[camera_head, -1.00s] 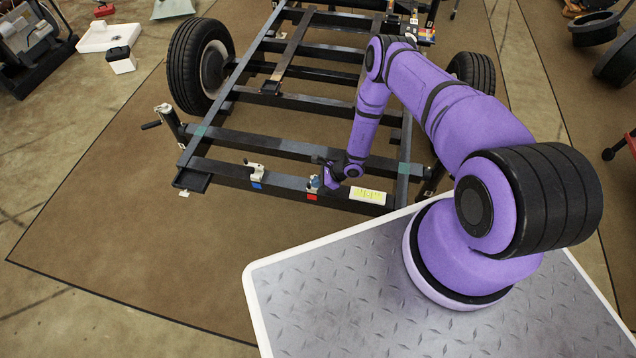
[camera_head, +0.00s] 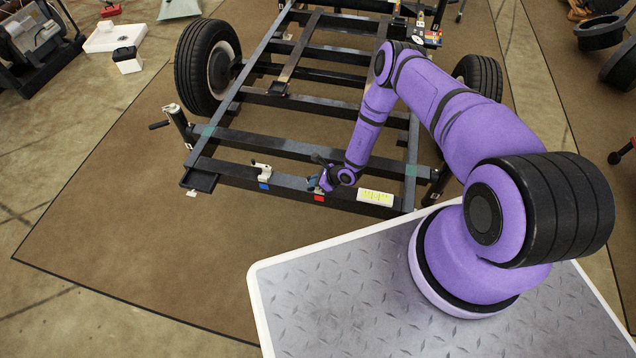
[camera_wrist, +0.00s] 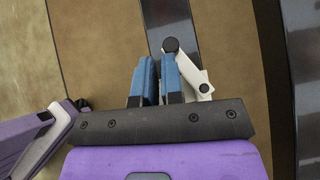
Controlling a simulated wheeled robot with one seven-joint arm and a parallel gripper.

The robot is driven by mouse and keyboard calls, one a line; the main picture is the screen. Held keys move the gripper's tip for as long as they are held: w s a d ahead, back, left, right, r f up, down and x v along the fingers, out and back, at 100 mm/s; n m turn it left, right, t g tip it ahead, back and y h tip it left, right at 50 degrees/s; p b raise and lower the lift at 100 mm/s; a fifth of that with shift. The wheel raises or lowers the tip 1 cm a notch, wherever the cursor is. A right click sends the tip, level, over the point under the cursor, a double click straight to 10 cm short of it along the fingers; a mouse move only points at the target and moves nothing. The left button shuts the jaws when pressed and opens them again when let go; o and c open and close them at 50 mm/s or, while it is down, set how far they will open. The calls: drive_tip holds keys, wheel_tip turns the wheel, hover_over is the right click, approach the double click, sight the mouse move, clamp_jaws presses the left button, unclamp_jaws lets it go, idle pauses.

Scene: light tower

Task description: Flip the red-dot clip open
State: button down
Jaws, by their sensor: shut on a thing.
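The red-dot clip sits on the front beam of the black frame, above a red mark (camera_head: 319,198). In the head view my gripper (camera_head: 324,182) largely hides this clip. In the wrist view the clip (camera_wrist: 195,75) is a pale lever with a black round knob, at and just right of the blue finger pads. My gripper (camera_wrist: 158,82) is shut on the clip, with a narrow gap between the pads. The exact contact is hard to see. A second pale clip (camera_head: 261,168) stands left of it, above a blue mark (camera_head: 264,186).
A yellow-and-white label (camera_head: 375,197) is on the beam right of my gripper. A crank jack (camera_head: 177,121) stands at the frame's left corner. A wheel (camera_head: 207,67) is behind it. The brown mat (camera_head: 110,215) left of the frame is clear.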

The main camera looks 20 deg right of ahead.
drive_tip(key=shift+w+a, duration=0.4)
drive_tip(key=shift+a, duration=0.25)
drive_tip(key=shift+d, duration=0.8)
drive_tip(key=shift+d, duration=0.1)
